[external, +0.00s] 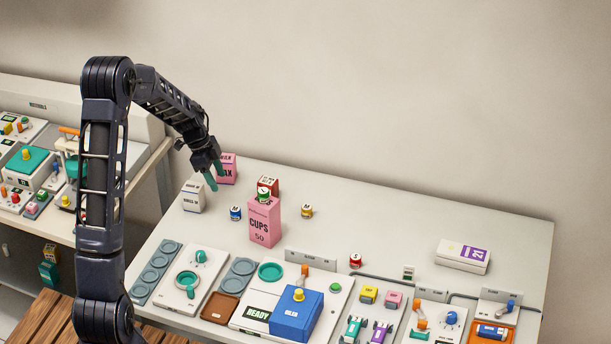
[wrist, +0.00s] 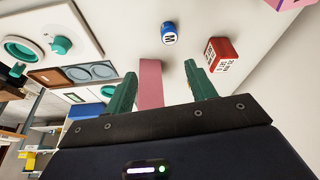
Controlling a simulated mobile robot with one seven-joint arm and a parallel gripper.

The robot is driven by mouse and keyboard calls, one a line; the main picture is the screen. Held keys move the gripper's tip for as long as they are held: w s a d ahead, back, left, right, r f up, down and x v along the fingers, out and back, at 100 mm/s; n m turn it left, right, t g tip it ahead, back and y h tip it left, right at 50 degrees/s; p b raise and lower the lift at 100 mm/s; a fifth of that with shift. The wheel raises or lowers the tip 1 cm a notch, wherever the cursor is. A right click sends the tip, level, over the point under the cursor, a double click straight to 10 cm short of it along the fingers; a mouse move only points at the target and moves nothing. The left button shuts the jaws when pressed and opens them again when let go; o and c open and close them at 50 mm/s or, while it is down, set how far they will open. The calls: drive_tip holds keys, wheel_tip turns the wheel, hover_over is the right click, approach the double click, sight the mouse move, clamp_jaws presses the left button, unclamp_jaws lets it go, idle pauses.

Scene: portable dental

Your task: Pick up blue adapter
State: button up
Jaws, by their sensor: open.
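A small cylinder with a blue band (external: 235,213), the likely blue adapter, stands upright on the white table, left of the pink CUPS box. In the wrist view a blue-sided round piece with an M on its white top (wrist: 168,34) lies beyond the fingertips, apart from them. My gripper (external: 211,183) hangs above the table's back left, above and left of the blue-banded cylinder. Its green fingers are spread apart (wrist: 160,70) in the wrist view. A pink box (wrist: 150,83) shows between them, and I see nothing held.
The pink CUPS box (external: 265,222) has a green-banded cylinder (external: 263,195) at its top. A red box (external: 269,184), another pink box (external: 227,169) and a white box (external: 193,197) stand nearby. A yellow-banded cylinder (external: 307,211) is to the right. The table's back right is mostly clear.

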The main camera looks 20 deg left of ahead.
drive_tip(key=m, duration=0.1)
approach(235, 209)
drive_tip(key=x, duration=0.5)
drive_tip(key=shift+a+f, duration=0.15)
drive_tip(key=shift+a, duration=0.15)
drive_tip(key=shift+d+x, duration=0.15)
drive_tip(key=shift+x, duration=1.15)
drive_tip(key=shift+d+x, duration=0.15)
drive_tip(key=shift+x, duration=1.1)
drive_tip(key=shift+w, duration=0.1)
drive_tip(key=shift+c, duration=0.5)
drive_tip(key=c, duration=1)
